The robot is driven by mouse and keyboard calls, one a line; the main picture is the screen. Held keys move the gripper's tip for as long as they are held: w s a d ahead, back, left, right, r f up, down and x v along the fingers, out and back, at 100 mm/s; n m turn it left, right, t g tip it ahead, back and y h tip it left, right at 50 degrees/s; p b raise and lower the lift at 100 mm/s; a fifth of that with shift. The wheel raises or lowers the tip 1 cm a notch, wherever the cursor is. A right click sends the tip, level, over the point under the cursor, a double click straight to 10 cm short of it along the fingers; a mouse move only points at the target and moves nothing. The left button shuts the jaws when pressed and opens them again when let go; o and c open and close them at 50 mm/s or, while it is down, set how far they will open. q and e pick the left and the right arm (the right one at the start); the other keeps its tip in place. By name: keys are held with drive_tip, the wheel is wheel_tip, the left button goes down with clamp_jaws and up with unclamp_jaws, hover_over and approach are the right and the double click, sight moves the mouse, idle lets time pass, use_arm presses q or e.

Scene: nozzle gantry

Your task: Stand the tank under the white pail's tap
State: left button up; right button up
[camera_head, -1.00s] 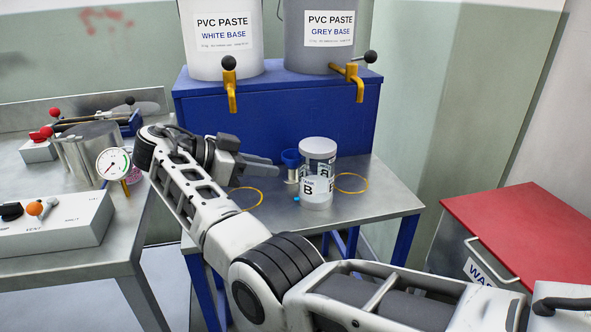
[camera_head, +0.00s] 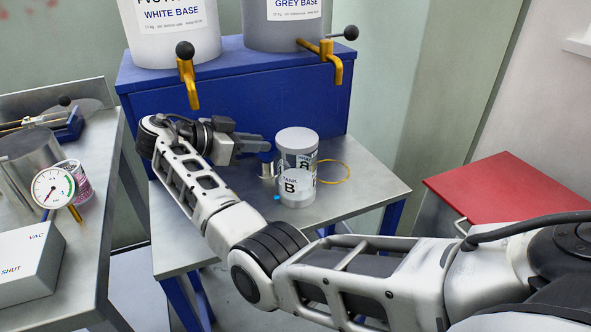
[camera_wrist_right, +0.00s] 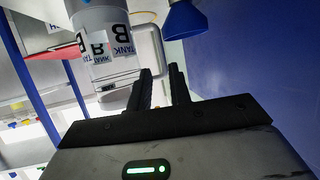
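The tank (camera_head: 297,180), a clear cylinder with a pale lid and a "TANK B" label, stands upright on the steel table. The white pail (camera_head: 172,35) sits on the blue stand, its yellow tap (camera_head: 190,85) to the left of the tank. My left gripper is not in view.
The grey pail (camera_head: 284,30) with its own tap (camera_head: 333,60) is right of the white one. A yellow ring (camera_head: 347,170) lies right of the tank. A red-lidded bin (camera_head: 510,190) stands at right. A gauge (camera_head: 53,188) is on the left bench.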

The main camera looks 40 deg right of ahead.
drive_tip(key=shift+p+x, duration=0.5)
drive_tip(key=shift+x, duration=2.3)
drive_tip(key=shift+w+a, duration=0.1)
drive_tip(key=shift+w, duration=0.05)
clamp_jaws()
